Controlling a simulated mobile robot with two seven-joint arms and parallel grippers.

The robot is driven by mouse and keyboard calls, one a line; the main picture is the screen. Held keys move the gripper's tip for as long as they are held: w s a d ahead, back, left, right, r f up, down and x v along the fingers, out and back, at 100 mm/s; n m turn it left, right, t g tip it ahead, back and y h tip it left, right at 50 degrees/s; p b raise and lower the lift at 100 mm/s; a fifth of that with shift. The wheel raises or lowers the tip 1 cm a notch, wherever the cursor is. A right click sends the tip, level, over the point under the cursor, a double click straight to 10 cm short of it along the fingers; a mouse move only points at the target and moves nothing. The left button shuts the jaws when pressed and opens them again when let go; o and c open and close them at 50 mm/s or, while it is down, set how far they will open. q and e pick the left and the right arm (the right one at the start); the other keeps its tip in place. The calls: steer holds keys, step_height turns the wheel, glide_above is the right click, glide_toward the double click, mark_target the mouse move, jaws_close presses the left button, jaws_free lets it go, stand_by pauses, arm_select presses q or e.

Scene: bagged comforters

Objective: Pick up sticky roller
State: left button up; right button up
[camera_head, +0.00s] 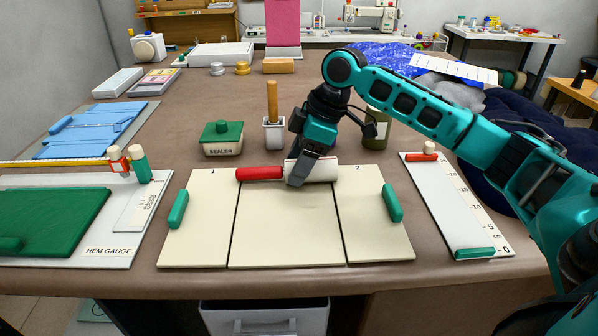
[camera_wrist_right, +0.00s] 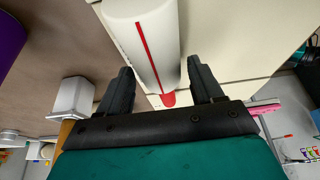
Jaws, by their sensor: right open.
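The sticky roller lies on its side across the back part of the cream board, with a red handle (camera_head: 260,173) to the left and a white roll (camera_head: 322,170) to the right. My right gripper (camera_head: 297,180) is over the roller near where handle and roll meet, its fingers pointing down. In the right wrist view the white roll (camera_wrist_right: 146,40) with a red stripe shows between the two open fingers (camera_wrist_right: 160,72). Part of the red handle (camera_wrist_right: 168,99) shows behind it. I cannot tell whether the fingers touch the roller. My left gripper is out of view.
The cream board (camera_head: 290,240) has green grips at both sides. Behind it stand a green-lidded sealer box (camera_head: 221,140), a white holder with a wooden handle (camera_head: 273,130) and an olive jar (camera_head: 376,128). A white ruler board (camera_head: 450,205) lies to the right.

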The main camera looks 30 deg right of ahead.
steer(key=shift+w+a+f, duration=0.1)
steer(key=shift+a+f, duration=0.05)
steer(key=shift+f, duration=0.25)
steer(key=c, duration=0.3)
steer(key=shift+r, duration=0.1)
steer(key=c, duration=0.8)
